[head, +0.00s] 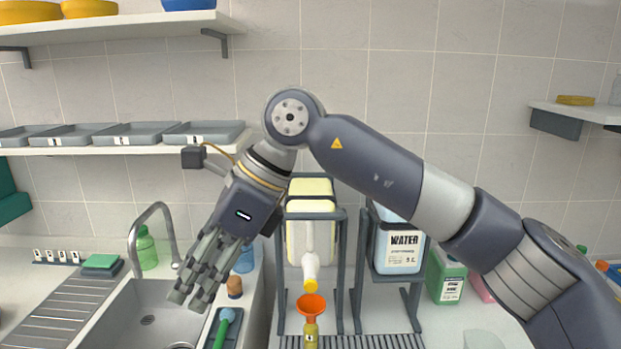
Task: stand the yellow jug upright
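The yellow jug (297,240) sits in a dark metal stand (340,270) at the middle of the head view. A pale spout with a yellow tip (311,285) points down from it, just above an orange funnel (311,304); the jug looks tipped forward. The funnel sits on a small yellowish bottle (311,332). My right gripper (194,290) is left of the jug, over the sink side, apart from it. Its fingers point down and left, look open, and hold nothing. My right forearm crosses above and right of the jug. My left gripper is not in view.
A water jug (402,250) stands in a similar stand on the right, partly behind my arm. A sink (150,315) with a tap (135,245) is at left. A green bottle (448,275) stands farther right. Shelves (110,150) hang on the left wall.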

